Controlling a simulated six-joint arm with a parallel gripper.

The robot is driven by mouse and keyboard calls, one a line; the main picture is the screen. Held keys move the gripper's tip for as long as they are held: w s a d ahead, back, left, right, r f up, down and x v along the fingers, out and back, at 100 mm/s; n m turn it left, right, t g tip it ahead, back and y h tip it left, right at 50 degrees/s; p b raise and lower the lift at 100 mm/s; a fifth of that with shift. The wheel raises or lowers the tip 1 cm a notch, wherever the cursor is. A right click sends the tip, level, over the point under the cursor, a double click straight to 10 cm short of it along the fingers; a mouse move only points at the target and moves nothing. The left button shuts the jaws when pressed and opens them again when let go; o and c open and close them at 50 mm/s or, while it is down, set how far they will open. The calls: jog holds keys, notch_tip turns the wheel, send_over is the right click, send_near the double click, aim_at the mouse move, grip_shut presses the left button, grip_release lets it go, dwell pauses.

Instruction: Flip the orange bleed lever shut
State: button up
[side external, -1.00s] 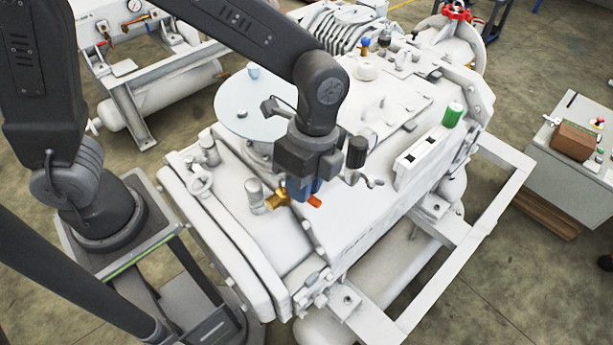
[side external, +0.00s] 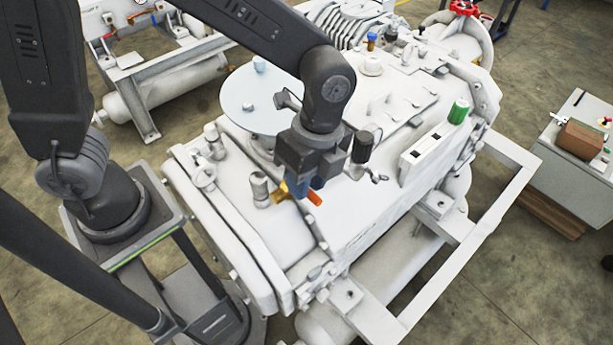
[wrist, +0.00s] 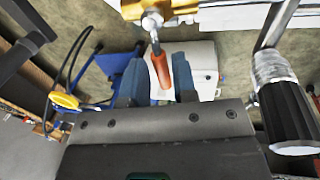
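The orange bleed lever (side external: 315,197) sticks out to the lower right of a brass valve (side external: 280,193) on top of the white machine. In the wrist view the orange lever (wrist: 159,70) hangs from the silver stem of the brass valve (wrist: 155,10). My gripper (wrist: 158,68) has two blue fingers, one on each side of the lever, with a visible gap between them. In the side view my gripper (side external: 300,187) is right at the lever and hides part of it and of the valve. Contact with the lever cannot be told.
White fittings (side external: 259,187) stand just left of the valve. A round glass disc (side external: 250,98) lies behind my gripper. A green cap (side external: 459,111) is on the machine's right. A side table with a brown box (side external: 582,138) stands at the far right.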

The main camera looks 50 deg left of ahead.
notch_tip(320, 180, up, 14)
jog(key=w, duration=0.2)
jog(key=shift+w+f, duration=0.2)
jog(key=shift+w, duration=0.15)
jog(key=shift+a, duration=0.1)
jog(key=s+a+n+t, duration=0.4)
jog(key=a+n, duration=0.4)
jog(key=n, duration=0.1)
jog(key=s+a+f+n+t, duration=0.1)
jog(key=s+a+n+t, duration=0.2)
jog(key=a+n, duration=0.6)
jog(key=shift+s+a+t, duration=0.25)
jog(key=shift+s+t, duration=0.15)
jog(key=shift+s, duration=0.35)
jog(key=shift+f, duration=0.1)
